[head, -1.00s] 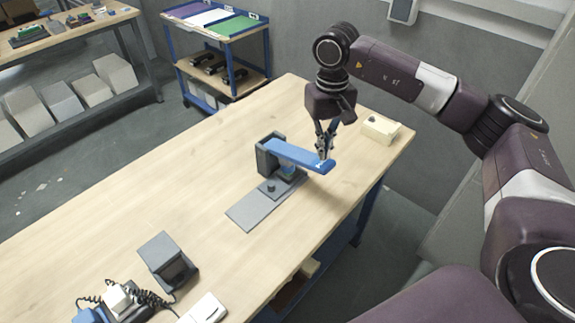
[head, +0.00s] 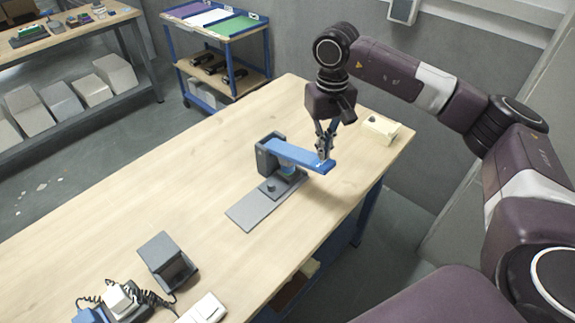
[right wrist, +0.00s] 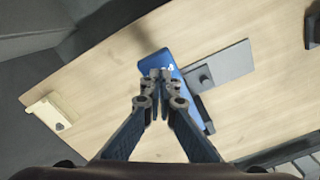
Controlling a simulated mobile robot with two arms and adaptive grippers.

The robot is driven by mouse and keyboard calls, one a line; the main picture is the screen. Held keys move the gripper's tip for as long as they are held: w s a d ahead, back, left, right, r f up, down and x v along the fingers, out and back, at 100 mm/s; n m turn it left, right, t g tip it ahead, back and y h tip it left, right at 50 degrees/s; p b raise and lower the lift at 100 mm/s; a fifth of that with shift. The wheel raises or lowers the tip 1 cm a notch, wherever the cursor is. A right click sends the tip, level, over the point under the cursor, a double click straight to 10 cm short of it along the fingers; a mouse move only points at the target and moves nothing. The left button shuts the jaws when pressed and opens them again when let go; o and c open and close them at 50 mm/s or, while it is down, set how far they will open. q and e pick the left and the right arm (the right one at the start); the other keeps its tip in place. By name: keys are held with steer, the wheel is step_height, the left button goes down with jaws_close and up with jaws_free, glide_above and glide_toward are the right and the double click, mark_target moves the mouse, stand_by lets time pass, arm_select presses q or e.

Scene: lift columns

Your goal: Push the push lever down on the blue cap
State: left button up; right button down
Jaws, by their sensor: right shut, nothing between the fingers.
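The push lever (head: 294,153) is a long blue bar on a dark grey upright (head: 268,160). Its free end points right and it looks about level. My left gripper is not in view.
A cream box (head: 380,128) stands on the wooden table (head: 200,190) right of my gripper. A dark grey stand (head: 167,259), a corded device (head: 122,298) and a white box (head: 205,308) sit at the near left. The table's middle left is clear.

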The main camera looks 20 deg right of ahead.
mark_target(322, 163)
steer(key=shift+s+f+b, duration=0.1)
steer(key=shift+f+b, duration=2.45)
steer(key=shift+f, duration=0.65)
stand_by(0.4)
stand_by(0.3)
steer(key=shift+r+p, duration=0.5)
steer(key=shift+r, duration=0.45)
steer(key=shift+r+p, duration=1.8)
steer(key=shift+r, duration=1.3)
